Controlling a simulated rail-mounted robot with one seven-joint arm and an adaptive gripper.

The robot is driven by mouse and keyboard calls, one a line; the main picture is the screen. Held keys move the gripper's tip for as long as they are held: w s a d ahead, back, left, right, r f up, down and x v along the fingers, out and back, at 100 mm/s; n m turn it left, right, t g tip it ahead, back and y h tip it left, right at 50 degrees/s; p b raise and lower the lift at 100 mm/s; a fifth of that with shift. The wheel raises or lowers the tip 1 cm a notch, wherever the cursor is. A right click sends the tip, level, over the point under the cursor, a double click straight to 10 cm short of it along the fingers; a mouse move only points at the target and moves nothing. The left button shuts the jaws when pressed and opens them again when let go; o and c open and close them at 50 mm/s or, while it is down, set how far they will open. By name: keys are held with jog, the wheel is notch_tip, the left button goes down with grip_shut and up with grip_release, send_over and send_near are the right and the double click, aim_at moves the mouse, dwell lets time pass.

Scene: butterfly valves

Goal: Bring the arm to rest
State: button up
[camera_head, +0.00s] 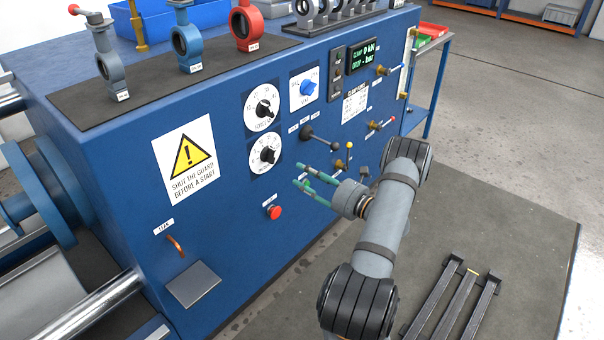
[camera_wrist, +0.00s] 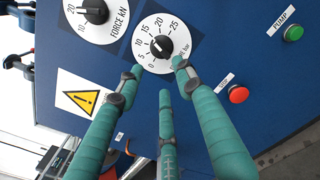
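My gripper (camera_head: 302,177) has green fingers that point left toward the blue machine panel (camera_head: 224,228). In the wrist view my gripper (camera_wrist: 158,74) shows three fingers spread apart with nothing between them. The fingertips overlap the lower rim of the white bar dial (camera_wrist: 165,44) there. That dial (camera_head: 265,154) is left of and above the fingers in the head view. A gap to the panel seems to remain, but I cannot tell how wide. My arm reaches in from the lower right.
A red button (camera_head: 274,212) and a black-handled lever (camera_head: 320,136) stick out near the fingers. Small valves, one red (camera_head: 246,26), stand on the machine's top. A black rail frame (camera_head: 452,305) lies on the floor mat at lower right. Open floor lies at the right.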

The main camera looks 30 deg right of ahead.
aim_at(274, 158)
jog(key=shift+w, duration=0.1)
jog(key=x, duration=1.2)
jog(key=shift+d, duration=0.1)
